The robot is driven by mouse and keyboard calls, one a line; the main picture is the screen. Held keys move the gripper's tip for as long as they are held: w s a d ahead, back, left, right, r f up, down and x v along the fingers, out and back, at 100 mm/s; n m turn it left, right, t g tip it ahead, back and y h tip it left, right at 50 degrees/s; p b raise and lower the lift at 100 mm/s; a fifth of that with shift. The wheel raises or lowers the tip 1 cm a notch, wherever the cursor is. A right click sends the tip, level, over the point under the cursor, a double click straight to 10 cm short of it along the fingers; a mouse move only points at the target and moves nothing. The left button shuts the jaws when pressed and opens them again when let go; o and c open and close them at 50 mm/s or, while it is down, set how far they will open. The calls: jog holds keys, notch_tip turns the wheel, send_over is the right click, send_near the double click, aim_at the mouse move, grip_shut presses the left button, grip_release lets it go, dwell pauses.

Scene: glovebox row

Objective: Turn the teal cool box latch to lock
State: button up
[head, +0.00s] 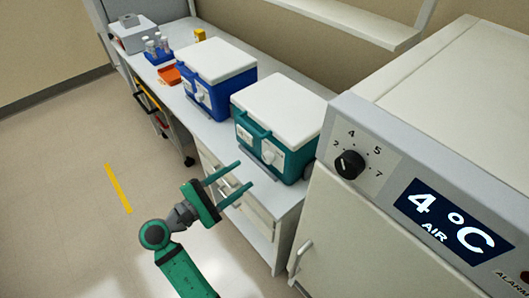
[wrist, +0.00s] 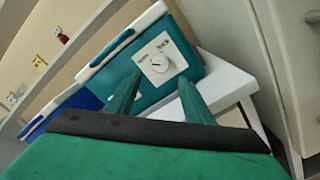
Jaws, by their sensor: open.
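The teal cool box (head: 284,164) with a white lid stands on the bench, nearest the big appliance on the right. Its front carries a pale round latch (head: 268,153) on a light plate; the latch also shows in the wrist view (wrist: 156,64), between labels too small to read surely. My gripper (head: 240,174) is open and empty, its two fingers apart and pointing toward the box front. In the wrist view the fingers (wrist: 156,96) lie either side of and below the latch, apart from it as far as I can tell.
A blue cool box (head: 215,97) stands left of the teal one. Farther along are an orange tray (head: 170,75), a tube rack (head: 157,52) and a grey device (head: 132,34). A large appliance with a 4 °C display (head: 450,222) closes off the right.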

aim_at(265, 160)
jog(key=x, duration=0.9)
jog(key=shift+w+d+f, duration=0.1)
jog(key=shift+w+d, duration=0.15)
jog(key=shift+d, duration=0.05)
jog(key=c, duration=1)
